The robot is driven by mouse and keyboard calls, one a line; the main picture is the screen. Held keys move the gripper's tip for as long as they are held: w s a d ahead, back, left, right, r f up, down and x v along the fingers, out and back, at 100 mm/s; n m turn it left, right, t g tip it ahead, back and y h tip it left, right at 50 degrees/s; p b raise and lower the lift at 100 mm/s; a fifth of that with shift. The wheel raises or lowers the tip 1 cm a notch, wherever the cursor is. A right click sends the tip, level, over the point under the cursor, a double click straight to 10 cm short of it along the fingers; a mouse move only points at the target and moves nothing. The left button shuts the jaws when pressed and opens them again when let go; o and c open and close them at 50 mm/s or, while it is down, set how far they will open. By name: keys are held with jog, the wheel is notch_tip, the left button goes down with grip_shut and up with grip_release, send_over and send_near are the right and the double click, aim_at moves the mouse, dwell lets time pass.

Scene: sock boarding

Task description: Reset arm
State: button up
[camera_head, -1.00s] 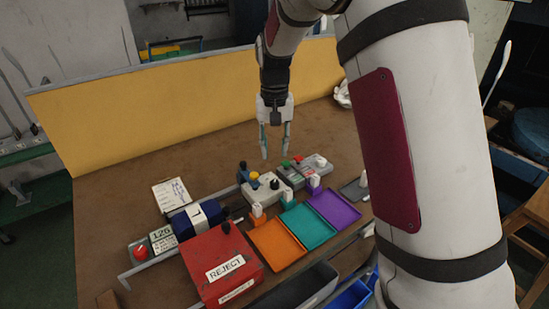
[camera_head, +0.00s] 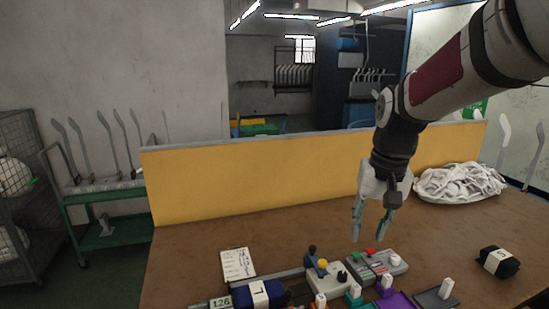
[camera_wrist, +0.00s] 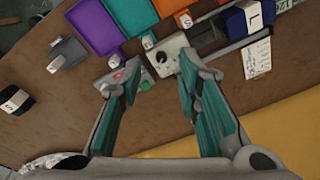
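My gripper (camera_head: 369,222) hangs above the brown table (camera_head: 200,232), fingers pointing down, near the control boxes. Its two teal-padded fingers are apart with nothing between them. The fingers also show in the wrist view (camera_wrist: 155,88), open over the grey control box (camera_wrist: 178,57). My arm comes in from the upper right.
A yellow panel (camera_head: 270,182) stands along the table's back. A pile of white socks (camera_head: 460,182) lies at the back right. A dark bundle marked S (camera_head: 498,262) is at the right. A dark bundle marked L (camera_head: 259,294), a note card (camera_head: 237,263) and coloured trays (camera_wrist: 130,15) are near the front.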

jog(key=s+r+n+t+p, duration=0.1)
jog(key=s+r, duration=0.2)
jog(key=s, duration=0.9)
jog(key=s+r+n+t+p, duration=0.1)
jog(key=s+r+t+p, duration=0.1)
jog(key=s, duration=1.1)
jog(key=shift+r+h, duration=0.3)
jog(key=shift+r, duration=0.1)
